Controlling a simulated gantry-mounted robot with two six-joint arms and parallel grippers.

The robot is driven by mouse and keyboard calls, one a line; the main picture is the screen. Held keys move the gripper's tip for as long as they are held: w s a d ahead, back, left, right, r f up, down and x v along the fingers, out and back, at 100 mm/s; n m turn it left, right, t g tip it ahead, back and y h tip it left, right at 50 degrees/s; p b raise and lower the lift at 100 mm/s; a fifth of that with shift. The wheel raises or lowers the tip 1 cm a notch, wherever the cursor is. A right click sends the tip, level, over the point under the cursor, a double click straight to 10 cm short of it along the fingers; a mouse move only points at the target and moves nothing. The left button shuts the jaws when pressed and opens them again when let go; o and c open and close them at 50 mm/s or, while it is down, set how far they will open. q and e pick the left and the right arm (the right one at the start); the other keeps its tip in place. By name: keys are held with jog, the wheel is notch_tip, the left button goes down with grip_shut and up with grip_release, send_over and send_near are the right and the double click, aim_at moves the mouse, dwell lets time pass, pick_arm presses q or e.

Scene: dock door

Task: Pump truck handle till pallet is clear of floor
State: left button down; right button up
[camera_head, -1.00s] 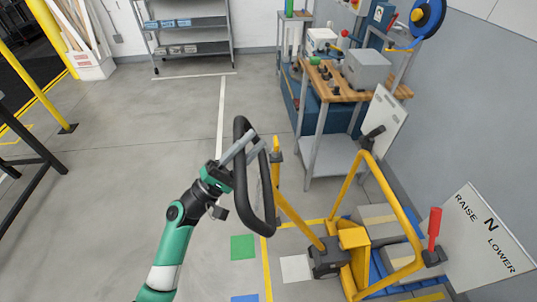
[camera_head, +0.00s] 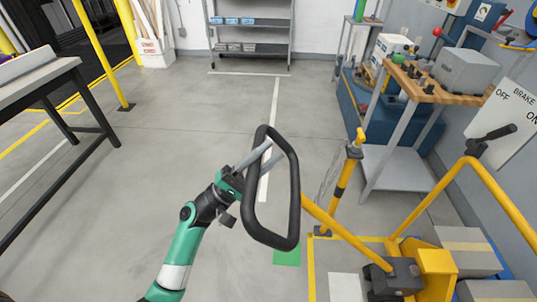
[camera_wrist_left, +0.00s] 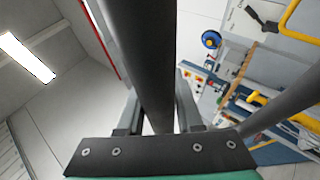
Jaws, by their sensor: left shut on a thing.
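The truck handle (camera_head: 293,215) is a black loop on a yellow shaft (camera_head: 340,235), leaning left from the yellow truck (camera_head: 436,272) at lower right. My left gripper (camera_head: 258,160) is shut on the far-left side of the loop. The left wrist view shows the black bar (camera_wrist_left: 145,60) running between its fingers. Grey boxes with tan tape (camera_head: 468,247) sit behind the truck's yellow frame. Only slivers of blue, seemingly the pallet, show beside them. The gap between pallet and floor is hidden. My right gripper is not in view.
A yellow post (camera_head: 343,180) stands just right of the handle. A wood-topped workbench (camera_head: 430,85) is behind it, and a brake OFF/ON board (camera_head: 510,115) with a black lever is at right. A dark-legged table (camera_head: 60,85) stands left. The middle floor is open.

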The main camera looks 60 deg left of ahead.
pick_arm(q)
jog(key=shift+s+a+r, duration=0.1)
jog(key=shift+s+r, duration=0.05)
jog(key=shift+r, duration=0.3)
jog(key=c, duration=0.9)
grip_release()
jog(key=o, duration=0.3)
jog(key=shift+s+a+f, duration=0.1)
jog(key=shift+s+a, duration=0.2)
jog(key=shift+d+f, duration=0.1)
jog(key=shift+f, duration=0.1)
jog(key=b+v, duration=0.2)
jog(key=v, duration=0.9)
jog(key=shift+s+f+b, duration=0.1)
jog(key=shift+s+b, duration=0.05)
jog(key=shift+b, duration=0.2)
